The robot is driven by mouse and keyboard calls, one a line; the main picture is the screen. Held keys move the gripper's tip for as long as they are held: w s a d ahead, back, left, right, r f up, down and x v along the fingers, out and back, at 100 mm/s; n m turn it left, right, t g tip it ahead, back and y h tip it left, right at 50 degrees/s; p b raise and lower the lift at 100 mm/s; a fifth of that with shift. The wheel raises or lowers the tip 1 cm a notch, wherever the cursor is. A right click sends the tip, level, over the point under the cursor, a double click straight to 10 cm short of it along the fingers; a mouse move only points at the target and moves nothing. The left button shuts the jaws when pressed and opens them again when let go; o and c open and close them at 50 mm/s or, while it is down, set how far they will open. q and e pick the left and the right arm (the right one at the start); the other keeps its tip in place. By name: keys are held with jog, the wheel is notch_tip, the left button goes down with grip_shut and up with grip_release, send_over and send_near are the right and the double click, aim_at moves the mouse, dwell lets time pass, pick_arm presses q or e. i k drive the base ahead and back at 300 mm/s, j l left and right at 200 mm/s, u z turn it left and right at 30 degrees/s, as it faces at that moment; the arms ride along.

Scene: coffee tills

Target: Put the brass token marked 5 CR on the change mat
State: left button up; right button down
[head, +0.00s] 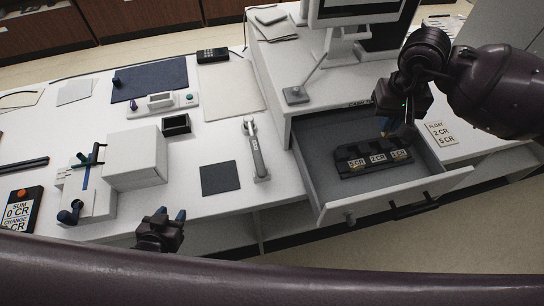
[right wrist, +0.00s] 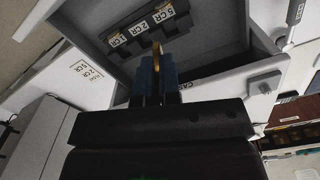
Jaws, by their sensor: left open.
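My right gripper (head: 385,128) hangs over the open drawer (head: 330,140). In the right wrist view its blue fingertips (right wrist: 157,66) are close together on a brass token (right wrist: 157,48), seen edge-on, so its marking does not show. Below is a black coin tray (head: 374,167) with labels 1 CR, 2 CR and 5 CR, also in the right wrist view (right wrist: 142,30). A small dark square mat (head: 220,178) lies bare on the counter left of the drawer. No label on it can be read. My left gripper (head: 170,214) is open and empty near the counter's front edge.
A silver-handled tool (head: 256,150) lies between the dark mat and the drawer. A white box (head: 136,158) and small black tray (head: 176,124) stand left. A navy mat (head: 150,79) and beige mat (head: 231,90) lie behind. A screen stand (head: 345,45) is behind the drawer.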

aim_at(219, 178)
jog(key=k+j+u, duration=0.15)
jog(key=j+u, duration=0.2)
jog(key=k+j+u, duration=0.1)
jog(key=j+u, duration=0.6)
jog(key=k, duration=0.05)
